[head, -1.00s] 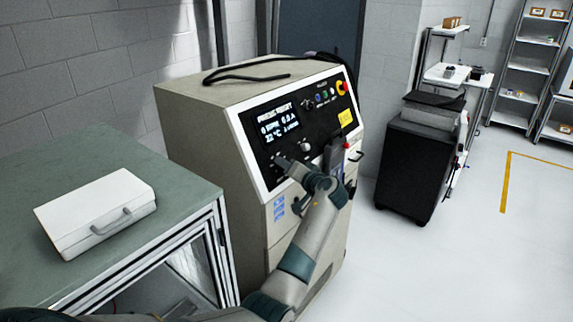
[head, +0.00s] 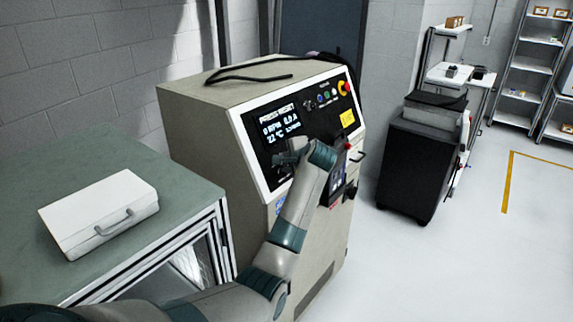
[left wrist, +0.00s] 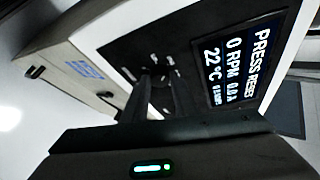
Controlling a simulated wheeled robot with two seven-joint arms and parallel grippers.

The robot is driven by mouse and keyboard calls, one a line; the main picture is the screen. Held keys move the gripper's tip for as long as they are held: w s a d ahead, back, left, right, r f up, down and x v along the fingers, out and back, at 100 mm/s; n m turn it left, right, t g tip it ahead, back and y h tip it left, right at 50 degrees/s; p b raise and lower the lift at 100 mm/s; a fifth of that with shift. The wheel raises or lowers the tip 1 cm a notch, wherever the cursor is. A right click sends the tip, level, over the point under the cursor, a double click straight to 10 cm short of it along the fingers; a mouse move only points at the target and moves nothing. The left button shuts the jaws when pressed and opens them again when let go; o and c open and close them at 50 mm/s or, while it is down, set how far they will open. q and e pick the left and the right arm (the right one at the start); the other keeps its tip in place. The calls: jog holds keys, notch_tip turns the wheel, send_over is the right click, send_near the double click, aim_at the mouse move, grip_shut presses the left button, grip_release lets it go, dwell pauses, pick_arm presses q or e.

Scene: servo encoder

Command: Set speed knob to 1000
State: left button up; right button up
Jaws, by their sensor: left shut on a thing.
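The control panel of the beige cabinet faces me, and its display (head: 279,123) reads PRESS RESET, 0 RPM, 0.0 A and 22 °C. The display also shows sideways in the left wrist view (left wrist: 236,68). My left gripper (head: 281,157) is at the panel just below the display and covers the knob in the head view. In the left wrist view the two dark fingers (left wrist: 154,98) reach to the dark speed knob (left wrist: 157,74), which has white dial marks around it. They are shut on it. The knob's pointer and setting cannot be made out. My right gripper is out of view.
A red and yellow emergency stop (head: 343,88) and several small buttons sit at the panel's upper right. A green-topped bench (head: 150,165) with a white case (head: 98,212) stands at the left. A black cart (head: 410,165) stands right of the cabinet, with open floor beyond.

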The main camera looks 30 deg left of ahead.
pick_arm(q)
jog(key=shift+r+m+g+h, duration=0.1)
jog(key=shift+m+g+h, duration=0.25)
jog(key=shift+m, duration=0.65)
jog(key=o, duration=1)
jog(key=shift+o, duration=0.2)
jog(key=shift+b+v, duration=0.5)
jog(key=shift+v, duration=0.35)
jog(key=b+v, duration=0.5)
jog(key=v, duration=1)
jog(key=shift+d+r, duration=0.2)
jog(key=shift+d, duration=0.1)
